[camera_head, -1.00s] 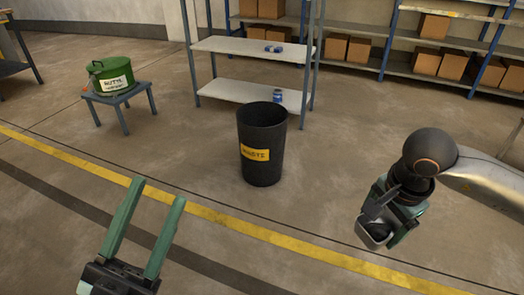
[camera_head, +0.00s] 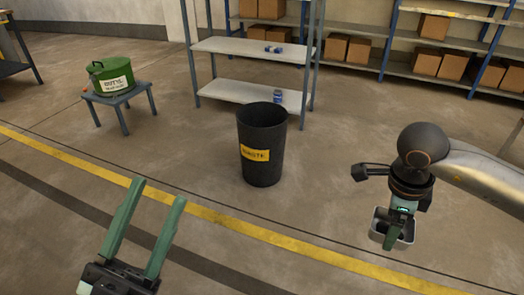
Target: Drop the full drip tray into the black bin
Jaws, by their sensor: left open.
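The black bin (camera_head: 262,174) with a yellow label stands on the floor in the middle of the view. The drip tray (camera_head: 406,233), a small grey metal tray with dark contents, hangs below my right gripper (camera_head: 397,224) at the right. The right gripper's fingers overlap the tray and it appears held by them, off to the right of the bin and apart from it. My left gripper (camera_head: 157,230) is open and empty at the lower left, its two green fingers pointing up.
A green drum (camera_head: 111,78) sits on a small stool (camera_head: 119,102) at the left. A metal shelf (camera_head: 245,92) stands behind the bin, with blue cans on it. Boxes fill the racks at the back. Floor between tray and bin is clear.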

